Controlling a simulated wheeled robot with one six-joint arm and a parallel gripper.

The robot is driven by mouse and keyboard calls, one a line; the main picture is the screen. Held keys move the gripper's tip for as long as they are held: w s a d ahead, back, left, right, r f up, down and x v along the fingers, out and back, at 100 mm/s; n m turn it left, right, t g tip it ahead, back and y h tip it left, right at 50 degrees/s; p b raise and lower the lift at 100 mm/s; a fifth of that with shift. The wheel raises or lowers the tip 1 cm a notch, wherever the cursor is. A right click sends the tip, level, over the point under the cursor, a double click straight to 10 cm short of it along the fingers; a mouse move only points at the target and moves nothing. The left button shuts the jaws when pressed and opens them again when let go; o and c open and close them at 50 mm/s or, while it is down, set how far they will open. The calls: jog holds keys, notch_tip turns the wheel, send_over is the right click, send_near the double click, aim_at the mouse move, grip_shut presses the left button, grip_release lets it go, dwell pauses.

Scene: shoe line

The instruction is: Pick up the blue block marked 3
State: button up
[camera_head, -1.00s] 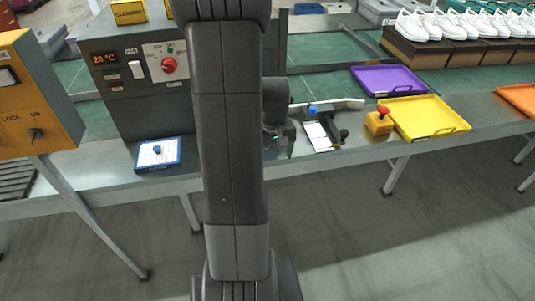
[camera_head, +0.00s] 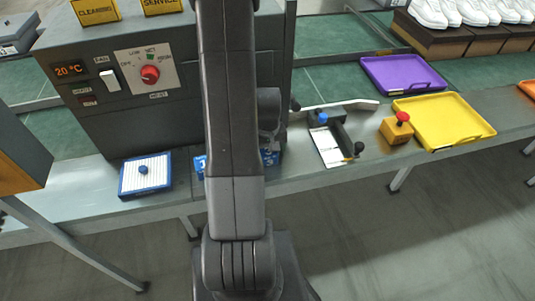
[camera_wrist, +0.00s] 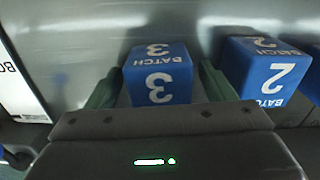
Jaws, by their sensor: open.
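The blue block marked "BATCH 3" (camera_wrist: 158,82) stands on the metal surface in the wrist view. My gripper (camera_wrist: 160,70) is open, with one green finger on each side of this block; nothing shows it closed on the block. A second blue block, marked "BATCH 2" (camera_wrist: 266,70), is just right of the right finger.
A grey control box (camera_head: 140,85) stands behind.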

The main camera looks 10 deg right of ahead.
jog(key=shift+c, duration=0.3)
jog(key=c, duration=1.1)
jog(key=shift+o, duration=0.2)
